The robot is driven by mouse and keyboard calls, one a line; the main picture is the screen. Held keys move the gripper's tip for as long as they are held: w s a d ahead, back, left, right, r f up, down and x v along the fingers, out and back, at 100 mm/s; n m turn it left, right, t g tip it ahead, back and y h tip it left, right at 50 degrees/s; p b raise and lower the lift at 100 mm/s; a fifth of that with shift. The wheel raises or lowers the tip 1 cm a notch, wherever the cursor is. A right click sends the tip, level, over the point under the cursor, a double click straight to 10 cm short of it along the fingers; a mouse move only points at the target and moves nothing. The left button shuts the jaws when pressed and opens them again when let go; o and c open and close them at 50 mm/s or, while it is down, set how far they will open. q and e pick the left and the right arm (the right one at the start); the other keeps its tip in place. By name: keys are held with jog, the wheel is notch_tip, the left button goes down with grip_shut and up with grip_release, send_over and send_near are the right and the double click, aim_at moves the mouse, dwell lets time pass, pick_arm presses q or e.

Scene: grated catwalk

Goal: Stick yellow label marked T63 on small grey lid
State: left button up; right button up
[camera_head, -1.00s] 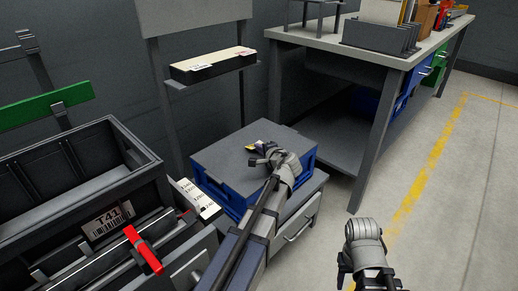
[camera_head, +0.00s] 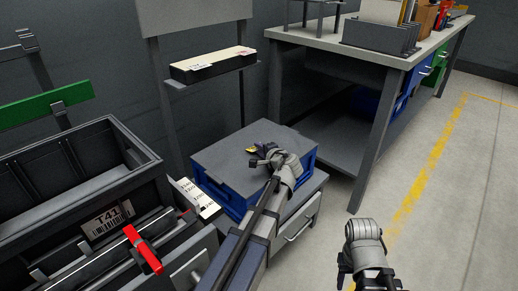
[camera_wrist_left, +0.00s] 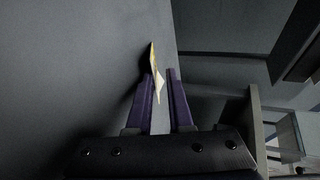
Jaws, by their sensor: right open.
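The grey lid (camera_head: 218,153) lies flat on a blue bin in the middle of the head view, and its surface fills the left of the left wrist view (camera_wrist_left: 70,70). The yellow label (camera_head: 251,150) is at the lid's surface by my left gripper (camera_head: 259,160). In the left wrist view the label (camera_wrist_left: 153,62) shows nearly edge-on, with a pale corner by the left fingertip. A gap shows between the two fingers (camera_wrist_left: 162,85). The T63 marking cannot be read. My right gripper (camera_head: 369,281) is open and low at the bottom of the head view, partly cut off.
The blue bin (camera_head: 232,201) stands on a grey drawer unit. A dark crate marked T41 (camera_head: 107,220) and a red clamp-like part (camera_head: 143,248) are at left. A label strip (camera_head: 198,197) lies beside the bin. A workbench (camera_head: 340,42) stands behind; the floor at right is clear.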

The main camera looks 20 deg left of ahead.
pick_arm(q)
jog(key=shift+p+v, duration=1.2)
jog(key=shift+v, duration=2.6)
notch_tip(320, 180, up, 6)
jog(key=p, duration=0.6)
jog(key=shift+d+f, duration=0.1)
